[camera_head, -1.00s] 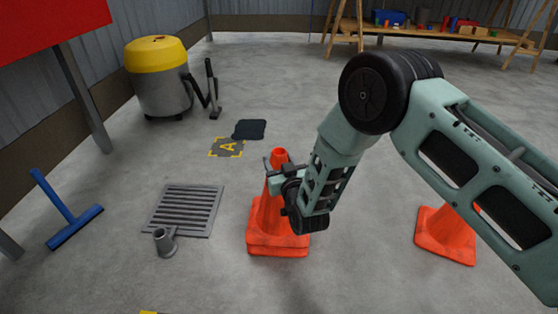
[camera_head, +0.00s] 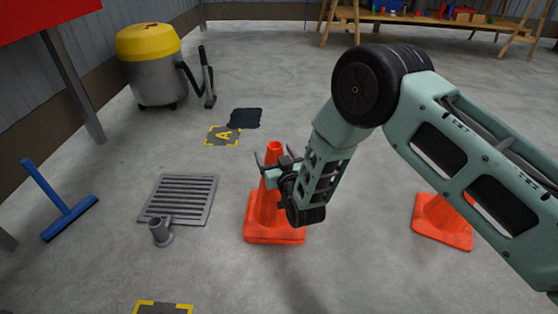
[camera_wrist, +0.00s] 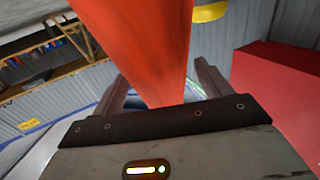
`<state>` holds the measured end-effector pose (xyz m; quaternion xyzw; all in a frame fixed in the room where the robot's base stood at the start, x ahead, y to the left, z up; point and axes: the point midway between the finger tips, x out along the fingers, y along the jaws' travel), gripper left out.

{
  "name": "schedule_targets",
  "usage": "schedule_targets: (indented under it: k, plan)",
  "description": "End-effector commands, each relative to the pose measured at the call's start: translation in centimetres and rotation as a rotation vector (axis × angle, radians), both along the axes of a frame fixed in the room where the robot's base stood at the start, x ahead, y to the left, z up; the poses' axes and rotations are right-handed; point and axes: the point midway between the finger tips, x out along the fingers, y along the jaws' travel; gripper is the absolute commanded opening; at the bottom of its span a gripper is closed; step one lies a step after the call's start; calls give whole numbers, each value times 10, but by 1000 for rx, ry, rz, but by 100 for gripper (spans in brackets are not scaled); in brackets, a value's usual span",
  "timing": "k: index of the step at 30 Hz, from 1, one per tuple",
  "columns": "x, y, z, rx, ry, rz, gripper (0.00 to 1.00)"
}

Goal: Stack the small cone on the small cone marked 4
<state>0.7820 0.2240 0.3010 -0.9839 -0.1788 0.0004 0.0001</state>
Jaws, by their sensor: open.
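An orange cone (camera_head: 267,210) stands upright on the floor in the middle of the head view. Its base looks thick and layered, as with one cone over another, but I cannot clearly tell. My gripper (camera_head: 273,160) is open at the cone's upper part, with its fingers on either side of it. In the wrist view, the orange cone (camera_wrist: 145,45) fills the space between the open fingers. A second orange cone (camera_head: 440,222) stands at the right, partly hidden behind my arm. No number shows on either cone.
A floor grate (camera_head: 180,200) with a grey pipe fitting (camera_head: 160,232) lies left of the cone.

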Motion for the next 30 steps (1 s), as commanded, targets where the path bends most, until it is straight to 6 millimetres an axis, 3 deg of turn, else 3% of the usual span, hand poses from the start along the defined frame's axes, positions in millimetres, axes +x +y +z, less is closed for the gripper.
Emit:
schedule_targets:
  k: [5,21,30]
  plan:
    - [-17,-6,3,-1,4,1,77]
    - [-130,-49,4,-2,2,1,77]
    - [-160,-60,1,1,-2,1,77]
